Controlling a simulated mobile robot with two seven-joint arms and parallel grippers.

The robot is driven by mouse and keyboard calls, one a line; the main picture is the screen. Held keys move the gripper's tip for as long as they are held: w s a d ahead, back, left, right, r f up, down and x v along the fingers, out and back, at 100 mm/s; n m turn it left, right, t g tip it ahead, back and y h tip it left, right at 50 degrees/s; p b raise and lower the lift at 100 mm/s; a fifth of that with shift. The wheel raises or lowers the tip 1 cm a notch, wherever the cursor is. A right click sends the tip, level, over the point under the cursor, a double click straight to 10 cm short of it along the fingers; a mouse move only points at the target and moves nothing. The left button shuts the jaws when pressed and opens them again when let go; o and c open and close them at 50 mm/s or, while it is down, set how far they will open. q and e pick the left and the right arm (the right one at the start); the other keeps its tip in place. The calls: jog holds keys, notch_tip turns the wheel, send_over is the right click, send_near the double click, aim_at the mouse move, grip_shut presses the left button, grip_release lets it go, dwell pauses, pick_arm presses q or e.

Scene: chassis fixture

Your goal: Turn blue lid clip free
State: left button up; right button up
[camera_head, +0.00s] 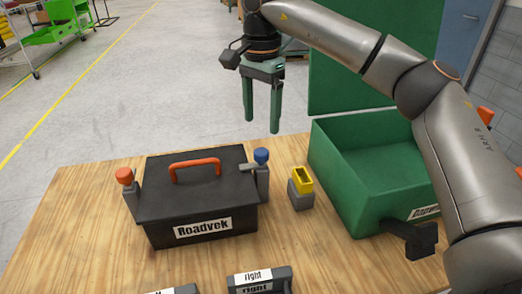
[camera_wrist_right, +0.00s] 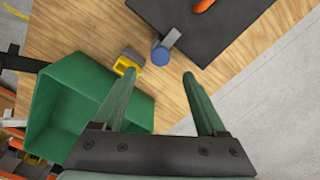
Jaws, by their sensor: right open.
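The blue lid clip (camera_head: 261,156) stands at the right end of a black box (camera_head: 200,205) labelled "Roadvek", with a grey lever beside it reaching over the lid edge. An orange clip (camera_head: 124,176) stands at the box's left end, and an orange handle (camera_head: 195,168) is on the lid. The blue clip also shows in the right wrist view (camera_wrist_right: 160,56), beyond the fingertips. My right gripper (camera_head: 262,125) is open and empty, fingers down, behind and above the box, apart from the clip. My left gripper is not in view.
A yellow-topped grey block (camera_head: 301,188) stands just right of the blue clip. A large open green box (camera_head: 365,190) is farther right. Two dark labelled holders, one marked "right" (camera_head: 259,280), sit at the front edge. The wooden table (camera_head: 90,225) is clear at left.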

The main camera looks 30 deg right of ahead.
aim_at(261, 151)
notch_tip(261, 151, down, 9)
jog(key=shift+r, duration=0.2)
grip_shut()
dwell(0.7)
